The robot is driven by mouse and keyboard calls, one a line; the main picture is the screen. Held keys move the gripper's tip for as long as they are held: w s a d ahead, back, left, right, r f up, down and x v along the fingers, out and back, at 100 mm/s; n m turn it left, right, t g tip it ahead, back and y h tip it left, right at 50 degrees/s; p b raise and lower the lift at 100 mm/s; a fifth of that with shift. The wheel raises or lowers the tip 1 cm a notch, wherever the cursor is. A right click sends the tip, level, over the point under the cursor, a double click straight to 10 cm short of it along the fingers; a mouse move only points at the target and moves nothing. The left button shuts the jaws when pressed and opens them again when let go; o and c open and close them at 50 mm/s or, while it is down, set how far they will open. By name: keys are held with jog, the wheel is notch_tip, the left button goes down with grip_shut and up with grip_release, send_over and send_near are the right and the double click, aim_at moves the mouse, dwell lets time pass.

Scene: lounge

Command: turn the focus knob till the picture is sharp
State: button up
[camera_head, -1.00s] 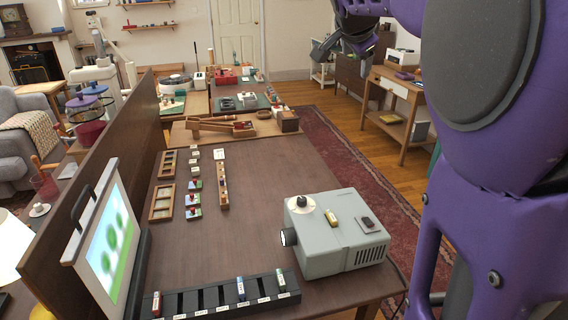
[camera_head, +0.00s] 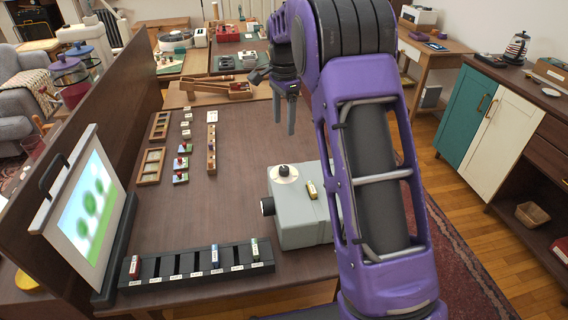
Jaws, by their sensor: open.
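The grey projector (camera_head: 302,222) stands on the right part of the brown table, its right side hidden behind my arm. The white screen (camera_head: 88,208) stands at the left and shows a blurred picture of green trees on a pale ground. My gripper (camera_head: 284,118) points down above the table's far right part, beyond the projector. Its fingers are apart and empty, touching nothing.
A black slotted rack (camera_head: 176,265) with a few coloured slides lies along the front edge. Wooden trays (camera_head: 152,165) and small slide stacks (camera_head: 182,163) lie mid-table. A tall brown partition (camera_head: 92,100) closes the left side. Bare tabletop lies between the trays and the projector.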

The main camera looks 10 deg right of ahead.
aim_at(284, 168)
notch_tip(284, 168, down, 16)
jog(key=shift+r+b, duration=0.1)
jog(key=shift+b, duration=0.25)
grip_shut()
dwell(0.3)
